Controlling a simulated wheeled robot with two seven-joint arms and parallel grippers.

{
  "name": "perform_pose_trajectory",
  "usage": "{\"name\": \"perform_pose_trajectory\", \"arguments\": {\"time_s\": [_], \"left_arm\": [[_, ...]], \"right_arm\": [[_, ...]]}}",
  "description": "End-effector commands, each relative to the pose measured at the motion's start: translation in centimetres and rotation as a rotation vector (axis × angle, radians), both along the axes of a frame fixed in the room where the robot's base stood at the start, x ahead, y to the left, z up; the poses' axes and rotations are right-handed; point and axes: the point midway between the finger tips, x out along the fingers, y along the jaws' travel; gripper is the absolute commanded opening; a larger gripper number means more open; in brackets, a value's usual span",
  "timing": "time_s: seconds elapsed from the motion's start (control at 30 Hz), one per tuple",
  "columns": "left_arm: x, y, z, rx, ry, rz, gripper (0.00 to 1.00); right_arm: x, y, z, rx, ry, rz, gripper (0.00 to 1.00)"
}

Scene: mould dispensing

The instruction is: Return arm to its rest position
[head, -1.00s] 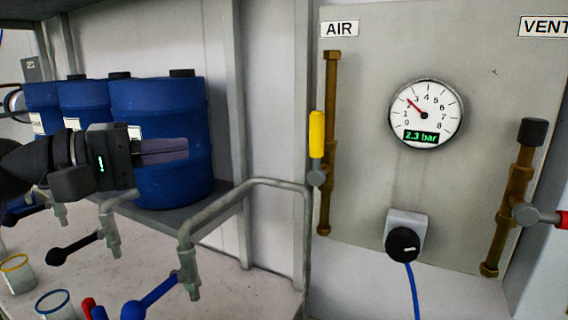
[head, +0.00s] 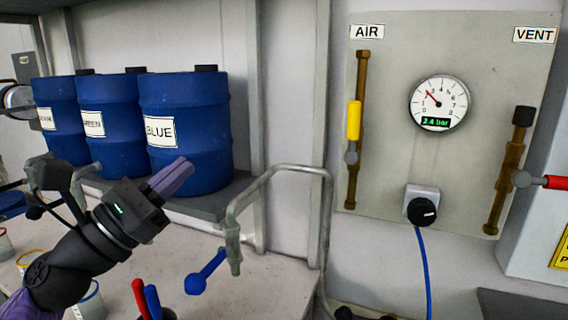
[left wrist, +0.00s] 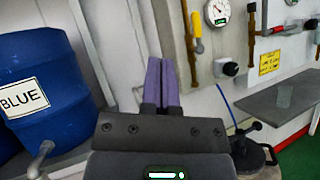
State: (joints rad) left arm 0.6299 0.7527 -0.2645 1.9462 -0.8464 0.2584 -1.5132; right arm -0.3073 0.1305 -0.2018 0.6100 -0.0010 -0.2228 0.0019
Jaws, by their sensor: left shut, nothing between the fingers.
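My left gripper (head: 172,178) is shut and empty in the head view, its purple fingers together and pointing up and right in front of the blue drum (head: 200,120) labelled BLUE. In the left wrist view the closed fingers (left wrist: 161,82) stand in the middle, pointing at the wall, apart from the drum (left wrist: 35,75) at the left. My left arm reaches in from the lower left over the bench. My right gripper is not in view.
A bent metal pipe (head: 283,170) with a blue-handled valve (head: 207,272) stands right of the gripper. Cups (head: 92,303) are at the lower left. The gauge (head: 439,103) on the wall panel (head: 385,80) reads 2.4 bar. A yellow handle (head: 354,120) stands upright.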

Motion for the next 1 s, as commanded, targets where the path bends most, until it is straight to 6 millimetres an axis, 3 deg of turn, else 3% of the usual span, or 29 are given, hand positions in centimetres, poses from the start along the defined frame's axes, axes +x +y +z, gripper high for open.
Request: {"name": "perform_pose_trajectory", "arguments": {"time_s": [0.17, 0.27, 0.4, 0.5, 0.63, 0.67, 0.87, 1.0], "left_arm": [[0.9, 2.3, -7.2, -0.758, 0.524, -0.044, 0.0], [0.1, 4.2, -14.4, -1.275, 0.841, 0.001, 0.0], [-4.8, 5.3, -25.6, -1.996, 1.173, 0.201, 0.0], [-9.3, 4.9, -31.0, -2.375, 1.269, 0.392, 0.0], [-15.3, 3.8, -35.5, -2.742, 1.287, 0.666, 0.0], [-16.7, 3.5, -36.3, 2.753, -1.251, -0.72, 0.0], [-25.5, 1.3, -39.1, 2.389, -0.833, -0.925, 0.0], [-25.5, 1.2, -44.2, 2.358, -0.807, -0.982, 0.0]], "right_arm": [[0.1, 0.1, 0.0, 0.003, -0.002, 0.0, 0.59], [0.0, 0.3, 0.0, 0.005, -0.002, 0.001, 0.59], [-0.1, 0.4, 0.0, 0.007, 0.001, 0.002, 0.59], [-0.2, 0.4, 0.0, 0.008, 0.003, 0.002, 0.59], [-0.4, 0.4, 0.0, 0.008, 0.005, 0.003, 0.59], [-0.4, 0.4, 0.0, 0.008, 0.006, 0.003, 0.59], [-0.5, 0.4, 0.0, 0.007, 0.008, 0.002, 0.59], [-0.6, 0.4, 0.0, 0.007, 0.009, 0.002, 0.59]]}}
